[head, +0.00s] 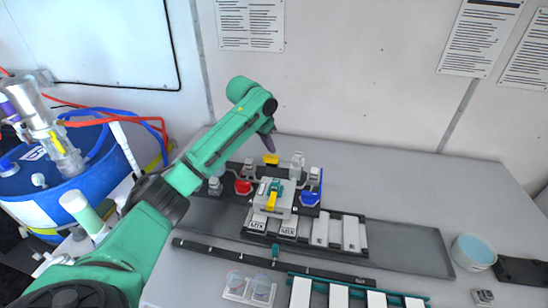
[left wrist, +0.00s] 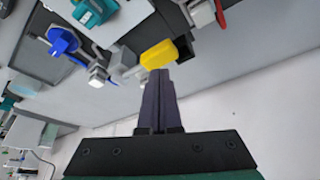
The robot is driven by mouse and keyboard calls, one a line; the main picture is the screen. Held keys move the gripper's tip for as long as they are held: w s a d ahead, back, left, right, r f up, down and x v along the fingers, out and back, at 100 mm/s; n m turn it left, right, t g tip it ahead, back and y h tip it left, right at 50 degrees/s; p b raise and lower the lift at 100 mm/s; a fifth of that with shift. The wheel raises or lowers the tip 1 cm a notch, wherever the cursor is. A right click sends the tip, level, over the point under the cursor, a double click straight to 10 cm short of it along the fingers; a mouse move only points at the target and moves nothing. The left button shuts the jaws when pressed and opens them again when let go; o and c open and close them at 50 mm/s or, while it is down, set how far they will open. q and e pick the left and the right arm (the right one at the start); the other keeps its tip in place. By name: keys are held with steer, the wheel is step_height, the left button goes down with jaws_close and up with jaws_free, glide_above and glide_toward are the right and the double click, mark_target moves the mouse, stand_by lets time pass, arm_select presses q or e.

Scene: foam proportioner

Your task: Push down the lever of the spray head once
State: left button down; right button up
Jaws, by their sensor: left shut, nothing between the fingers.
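The foam proportioner (head: 277,196) stands on the dark tray, with a teal and yellow handle on top. A yellow lever-like piece (head: 271,160), which looks like the lever of the spray head, sits at its back. It also shows in the left wrist view (left wrist: 166,54), right by my fingertips. My left gripper (head: 269,144) is shut and empty, with its dark fingers pointing down just above the yellow piece; it also shows in the left wrist view (left wrist: 158,75). I cannot tell whether the fingertips touch it. My right gripper is not in view.
A red knob (head: 243,187) and a blue knob (head: 310,197) flank the proportioner. White labelled blocks (head: 320,231) stand in front. A blue drum (head: 60,180) is at the left, a cup of blue liquid (head: 474,252) at the right. The back right of the table is clear.

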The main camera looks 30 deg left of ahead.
mark_target(271, 157)
arm_select(q)
steer(key=shift+f+b, duration=0.5)
steer(key=shift+f, duration=1.45)
step_height(271, 157, up, 3)
steer(key=shift+f+p, duration=0.1)
steer(key=shift+p, duration=1.05)
steer(key=shift+r, duration=2.65)
